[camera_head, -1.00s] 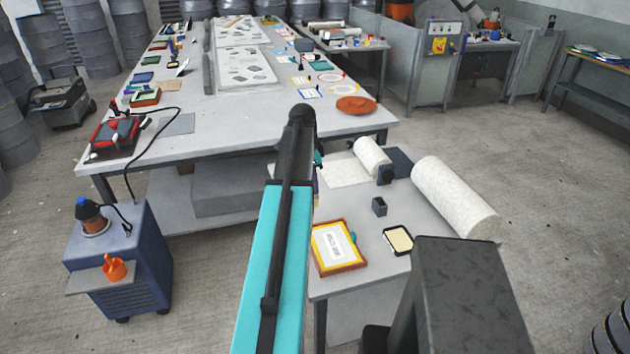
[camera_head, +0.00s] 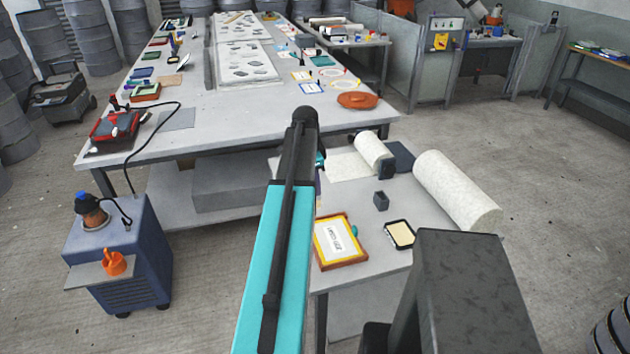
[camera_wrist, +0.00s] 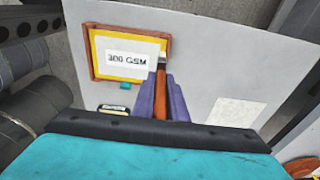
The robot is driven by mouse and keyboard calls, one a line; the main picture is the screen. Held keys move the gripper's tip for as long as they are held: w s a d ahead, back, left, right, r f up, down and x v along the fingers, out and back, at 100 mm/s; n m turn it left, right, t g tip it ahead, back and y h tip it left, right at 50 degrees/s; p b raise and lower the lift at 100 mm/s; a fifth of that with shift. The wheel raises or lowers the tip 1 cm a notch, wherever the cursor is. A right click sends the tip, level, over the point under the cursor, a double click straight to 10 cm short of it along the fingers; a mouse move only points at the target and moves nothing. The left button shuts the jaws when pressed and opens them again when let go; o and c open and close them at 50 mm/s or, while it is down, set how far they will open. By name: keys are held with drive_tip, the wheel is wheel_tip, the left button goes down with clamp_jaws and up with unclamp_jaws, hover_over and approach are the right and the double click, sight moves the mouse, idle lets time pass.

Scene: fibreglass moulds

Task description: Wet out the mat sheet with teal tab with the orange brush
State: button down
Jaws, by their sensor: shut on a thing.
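In the wrist view my gripper (camera_wrist: 162,100) is shut on the orange brush (camera_wrist: 160,82). The tray holds a yellow-bordered sheet with a white label reading 300 GSM (camera_wrist: 126,59). A teal tab (camera_wrist: 126,86) shows at the tray's near edge. I cannot tell whether the bristles touch the sheet. In the head view the tray (camera_head: 343,264) lies on the grey side table, right of my teal arm, which hides my gripper and the brush.
A black-rimmed tray (camera_head: 399,234), a small dark cup (camera_head: 381,200) and a thick white mat roll (camera_head: 456,190) share the side table. A smaller roll (camera_head: 373,148) lies behind. The long worktable (camera_head: 220,130) stands beyond; a blue cart (camera_head: 125,250) stands left.

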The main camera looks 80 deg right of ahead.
drive_tip(key=shift+f+b, duration=0.3)
drive_tip(key=shift+f, duration=0.55)
drive_tip(key=shift+w, duration=0.15)
